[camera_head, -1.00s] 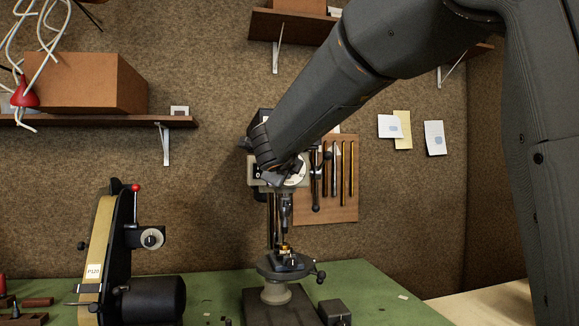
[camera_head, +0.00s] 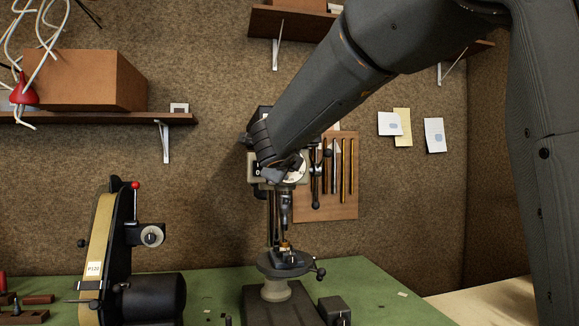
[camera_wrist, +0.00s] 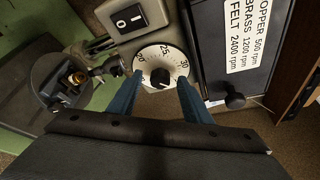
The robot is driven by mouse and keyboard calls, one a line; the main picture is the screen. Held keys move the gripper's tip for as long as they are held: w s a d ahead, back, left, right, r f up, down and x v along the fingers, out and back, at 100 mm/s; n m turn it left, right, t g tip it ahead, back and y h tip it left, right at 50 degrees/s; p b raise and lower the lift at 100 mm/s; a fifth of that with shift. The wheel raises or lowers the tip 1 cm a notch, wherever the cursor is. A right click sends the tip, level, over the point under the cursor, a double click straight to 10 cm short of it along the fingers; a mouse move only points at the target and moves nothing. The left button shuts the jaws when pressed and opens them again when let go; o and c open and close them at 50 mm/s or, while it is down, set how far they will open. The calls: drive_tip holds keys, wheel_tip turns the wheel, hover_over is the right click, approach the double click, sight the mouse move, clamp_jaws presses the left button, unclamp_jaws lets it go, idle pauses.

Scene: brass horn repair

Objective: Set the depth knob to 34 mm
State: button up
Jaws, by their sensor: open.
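The depth knob is a white dial (camera_wrist: 150,58) with a black centre (camera_wrist: 160,77) on the grey drill press. In the wrist view its scale shows 20, 25 and 30 along the upper part; the exact setting cannot be read. My gripper (camera_wrist: 160,80) is open, with one blue finger on the left and one on the right of the black centre. I cannot tell whether the fingers touch it. In the head view the dial (camera_head: 298,171) is partly hidden by my wrist, and the drill press (camera_head: 276,289) stands on the green bench.
A rocker switch (camera_wrist: 129,18) sits above left of the dial. A speed label panel (camera_wrist: 247,35) and black knob (camera_wrist: 235,101) are to the right. A belt sander (camera_head: 107,250) with its own dial stands left. Hand tools hang on a board (camera_head: 347,205) behind.

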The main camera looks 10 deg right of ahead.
drive_tip(key=b+v, duration=0.1)
drive_tip(key=v, duration=0.6)
drive_tip(key=shift+s, duration=0.25)
drive_tip(key=s+a+f+n+g+y, duration=0.25)
drive_tip(key=f+n, duration=0.65)
drive_tip(key=f, duration=0.5)
drive_tip(key=s+a+f+n+g+y, duration=0.15)
drive_tip(key=f+n+y, duration=0.25)
drive_tip(key=f+n, duration=0.7)
drive_tip(key=s+d+f+n+g, duration=0.3)
drive_tip(key=s+f+g, duration=0.1)
drive_tip(key=s+f, duration=0.7)
drive_tip(key=s+d+f+n+g+h, duration=0.1)
drive_tip(key=s+d+f+n+g, duration=0.3)
drive_tip(key=s+f, duration=0.7)
drive_tip(key=shift+s+d+n+g, duration=0.2)
drive_tip(key=shift+s+n+g, duration=0.1)
drive_tip(key=shift+s+g, duration=0.5)
